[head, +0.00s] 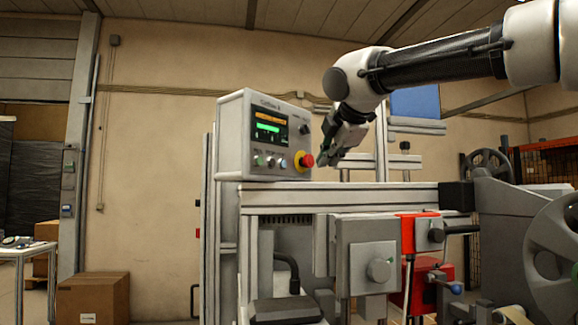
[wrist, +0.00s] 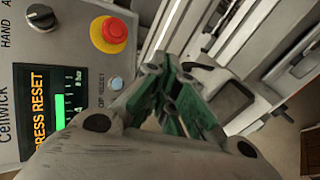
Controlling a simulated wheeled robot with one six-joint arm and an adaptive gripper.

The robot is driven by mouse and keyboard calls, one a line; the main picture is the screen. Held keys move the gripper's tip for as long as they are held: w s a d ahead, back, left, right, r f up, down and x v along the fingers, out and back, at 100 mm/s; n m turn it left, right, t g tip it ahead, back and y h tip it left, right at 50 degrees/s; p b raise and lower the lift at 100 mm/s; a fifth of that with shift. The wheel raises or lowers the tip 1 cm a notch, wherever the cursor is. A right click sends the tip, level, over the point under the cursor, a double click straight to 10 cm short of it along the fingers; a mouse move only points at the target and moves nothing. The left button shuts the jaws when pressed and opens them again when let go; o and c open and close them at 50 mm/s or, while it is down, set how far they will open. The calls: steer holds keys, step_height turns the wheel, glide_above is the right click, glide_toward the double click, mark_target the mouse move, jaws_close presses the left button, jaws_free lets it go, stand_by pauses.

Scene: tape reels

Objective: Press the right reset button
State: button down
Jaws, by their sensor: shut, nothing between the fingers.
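The grey control box (head: 235,140) stands on the machine frame, its lit screen (head: 268,129) facing me. Below the screen is a row of small buttons: a greenish one (head: 257,160), a pale one (head: 270,162) and a blue one (head: 282,163) at the right. The other buttons are hidden there by my gripper. My gripper (head: 326,160) is shut and empty, right of the box and apart from the blue button; its green-padded fingers (wrist: 168,82) show close up.
A red mushroom button on a yellow collar (head: 305,160) sits between the blue button and my gripper; it also shows in the wrist view (wrist: 114,31). A black knob (wrist: 41,17) is nearby. Machine rails (head: 350,194) run below my gripper.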

mark_target(283, 164)
stand_by(0.3)
steer(key=w+a, duration=0.5)
steer(key=a, duration=0.2)
stand_by(0.3)
steer(key=shift+w+a, duration=0.1)
steer(key=shift+a, duration=0.05)
stand_by(1.2)
steer(key=shift+w+a, duration=0.2)
steer(key=shift+a, duration=0.05)
steer(key=shift+w+a, duration=0.25)
steer(key=shift+a, duration=0.1)
stand_by(0.7)
steer(key=shift+s+d, duration=0.5)
steer(key=shift+d, duration=0.15)
stand_by(0.3)
